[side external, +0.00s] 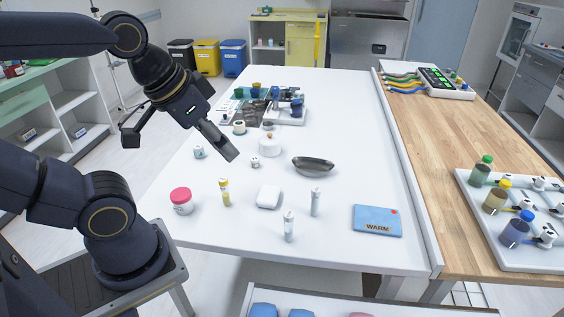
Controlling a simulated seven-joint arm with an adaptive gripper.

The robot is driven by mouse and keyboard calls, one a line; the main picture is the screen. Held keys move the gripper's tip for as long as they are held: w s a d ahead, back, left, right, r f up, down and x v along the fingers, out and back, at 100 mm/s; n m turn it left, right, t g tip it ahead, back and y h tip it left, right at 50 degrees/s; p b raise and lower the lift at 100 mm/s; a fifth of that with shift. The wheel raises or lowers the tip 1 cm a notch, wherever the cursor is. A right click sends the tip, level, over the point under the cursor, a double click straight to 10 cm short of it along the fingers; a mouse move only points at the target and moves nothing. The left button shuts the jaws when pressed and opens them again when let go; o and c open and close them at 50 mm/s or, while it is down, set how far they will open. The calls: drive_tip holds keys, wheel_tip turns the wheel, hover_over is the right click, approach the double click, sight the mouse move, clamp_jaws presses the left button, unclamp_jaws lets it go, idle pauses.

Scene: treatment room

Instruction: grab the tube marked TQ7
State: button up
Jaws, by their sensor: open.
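Two slim clear tubes with pale tops stand upright near the front of the white table: one tube (289,226) is nearer the front edge, the other tube (315,202) is a little behind and to its right. A small vial with a yellow band (225,192) stands to their left. The markings are too small to read, so I cannot tell which is TQ7. My gripper (230,152) is open and above the table, pointing down and right, apart from the tubes. Its fingers overlap in this view, and nothing shows between them.
A white box (268,197), a pink-lidded jar (181,201), a dark oval dish (313,165) and a blue WARM pad (377,221) surround the tubes. A white pot (270,145) and equipment stand farther back. The table's right side behind the pad is clear.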

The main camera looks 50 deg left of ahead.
drive_tip(key=m+g+h, duration=0.1)
drive_tip(key=m, duration=0.1)
hover_over(312, 194)
drive_tip(key=s+a, duration=0.1)
drive_tip(key=s, duration=0.3)
wheel_tip(312, 194, down, 15)
drive_tip(key=x, duration=1)
drive_tip(key=shift+s+f, duration=0.1)
drive_tip(key=shift+f, duration=0.35)
drive_tip(key=shift+s+x, duration=0.1)
drive_tip(key=shift+x, duration=1.3)
drive_tip(key=shift+s+x, duration=0.15)
drive_tip(key=shift+x, duration=1.25)
drive_tip(key=shift+a, duration=0.15)
drive_tip(key=shift+c, duration=0.3)
